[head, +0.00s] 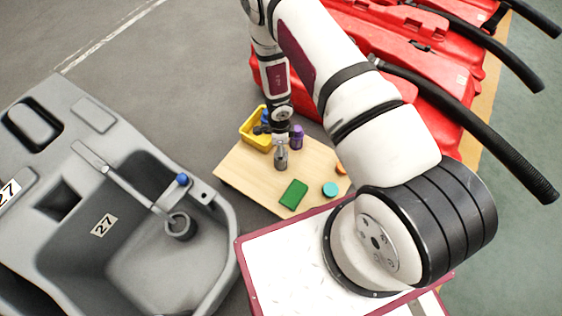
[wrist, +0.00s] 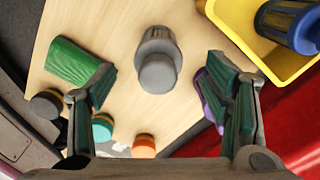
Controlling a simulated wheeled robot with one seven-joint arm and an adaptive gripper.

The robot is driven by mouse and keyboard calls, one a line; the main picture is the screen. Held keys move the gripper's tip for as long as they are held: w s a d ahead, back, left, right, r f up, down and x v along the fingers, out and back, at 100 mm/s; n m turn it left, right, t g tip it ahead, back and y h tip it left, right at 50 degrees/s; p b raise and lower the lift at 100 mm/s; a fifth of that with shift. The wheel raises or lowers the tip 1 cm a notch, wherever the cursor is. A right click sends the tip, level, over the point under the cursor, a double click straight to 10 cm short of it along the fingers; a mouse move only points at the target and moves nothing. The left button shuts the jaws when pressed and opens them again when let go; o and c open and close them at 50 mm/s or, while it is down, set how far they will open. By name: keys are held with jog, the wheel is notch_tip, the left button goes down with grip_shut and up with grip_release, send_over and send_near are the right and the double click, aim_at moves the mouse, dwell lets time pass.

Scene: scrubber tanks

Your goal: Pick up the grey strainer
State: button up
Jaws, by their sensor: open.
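The grey strainer (wrist: 158,62) stands on the wooden board, in the wrist view between and beyond my open fingertips. In the head view the grey strainer (head: 281,160) is partly hidden, just below the end of my arm. My gripper (wrist: 165,95) is open and empty, its green-padded fingers spread to either side of the strainer. I cannot tell from the wrist view how far above it they are. In the head view my gripper (head: 279,135) is small and mostly hidden by my own wrist.
The wooden board (head: 240,172) also carries a green block (head: 293,194), a purple strainer (head: 297,138), a teal lid (head: 330,189) and an orange lid (head: 340,169). A yellow bin (head: 250,132) holds a blue strainer (wrist: 290,25). A grey tank (head: 130,250) stands left; red machines (head: 440,110) stand right.

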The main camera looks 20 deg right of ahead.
aim_at(282, 167)
jog(key=shift+s+d+f+b, duration=0.1)
jog(key=shift+f+b, duration=0.7)
jog(key=shift+f, duration=0.85)
jog(key=shift+s+d+f+b, duration=0.1)
jog(key=shift+f+b, duration=0.65)
jog(key=shift+f, duration=0.9)
jog(key=c, duration=1.3)
